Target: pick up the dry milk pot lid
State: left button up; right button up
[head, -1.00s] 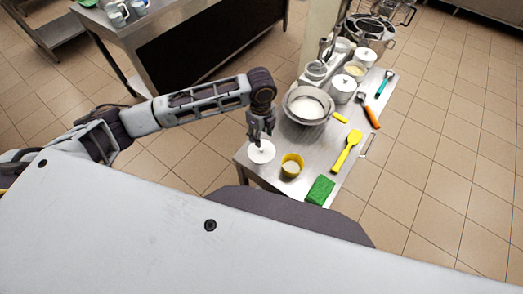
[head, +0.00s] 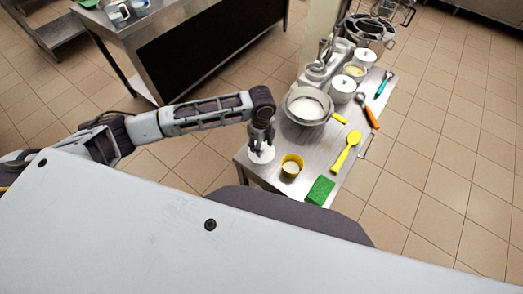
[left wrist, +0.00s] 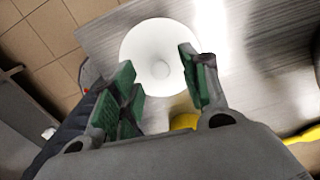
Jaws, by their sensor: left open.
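The dry milk pot lid, a white round disc with a small knob (head: 262,156), lies on the near left corner of the steel table in the head view. It also shows in the left wrist view as a white disc (left wrist: 145,50) with its knob near the middle. My left gripper (head: 261,148) is right above the lid, pointing down. In the left wrist view its green-padded fingers (left wrist: 160,85) are apart, with the knob between or just beyond the tips; contact cannot be told. My right gripper is not in view.
A yellow cup (head: 291,166) of white powder stands just right of the lid. White pots (head: 342,90) stand behind. Table edges (head: 243,168) are close by.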

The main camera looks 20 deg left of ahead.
pick_arm(q)
jog(key=shift+f, duration=1.05)
jog(key=c, duration=0.9)
jog(key=shift+r, duration=0.1)
jog(key=shift+r, duration=4.95)
jog(key=shift+w, duration=0.1)
